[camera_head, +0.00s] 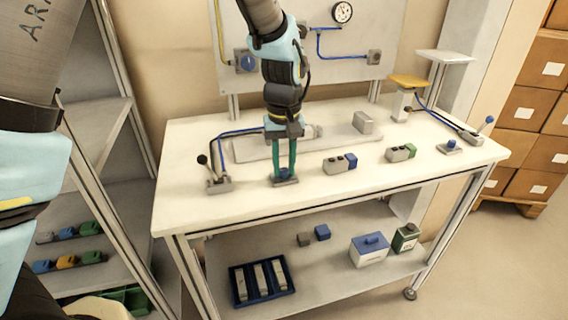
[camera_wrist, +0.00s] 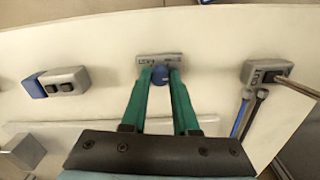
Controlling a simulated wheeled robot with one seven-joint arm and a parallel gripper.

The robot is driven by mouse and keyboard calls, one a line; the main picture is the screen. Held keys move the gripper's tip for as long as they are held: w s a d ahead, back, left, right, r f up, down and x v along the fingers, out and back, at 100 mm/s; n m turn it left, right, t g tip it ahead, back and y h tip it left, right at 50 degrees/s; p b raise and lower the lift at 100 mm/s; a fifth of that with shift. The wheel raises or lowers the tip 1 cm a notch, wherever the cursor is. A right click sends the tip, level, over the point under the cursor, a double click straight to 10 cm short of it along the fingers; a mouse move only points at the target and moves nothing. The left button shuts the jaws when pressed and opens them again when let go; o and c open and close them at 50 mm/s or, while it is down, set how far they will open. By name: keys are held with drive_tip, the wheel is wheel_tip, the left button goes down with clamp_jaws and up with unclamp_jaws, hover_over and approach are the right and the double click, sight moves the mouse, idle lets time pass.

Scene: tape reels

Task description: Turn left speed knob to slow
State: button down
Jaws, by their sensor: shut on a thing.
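The left speed knob (camera_wrist: 160,75) is a small round blue knob on a grey base plate (camera_wrist: 147,58) with dark markings too small to read. In the head view the plate (camera_head: 287,181) lies near the front edge of the white table, left of its middle. My gripper (camera_head: 284,176) points down over the plate with its long green fingers. In the wrist view my gripper (camera_wrist: 161,72) has its fingertips on both sides of the blue knob, shut on it. The fingers hide part of the knob, and its exact pointer direction cannot be made out.
A lever unit (camera_head: 218,184) with a black-tipped stick stands just left of my gripper. A grey box with a blue end (camera_head: 340,164) stands to the right. A second blue knob (camera_head: 451,144) and a blue-tipped lever (camera_head: 475,136) are at the far right. The table (camera_head: 330,200) between is clear.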

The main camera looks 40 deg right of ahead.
sight(284, 169)
drive_tip(key=n, duration=0.3)
drive_tip(key=shift+n+p, duration=0.3)
drive_tip(key=shift+p, duration=0.05)
idle(0.4)
drive_tip(key=c, duration=0.7)
unclamp_jaws()
wheel_tip(284, 169, up, 11)
drive_tip(key=shift+f+b, duration=0.1)
drive_tip(key=shift+b, duration=0.95)
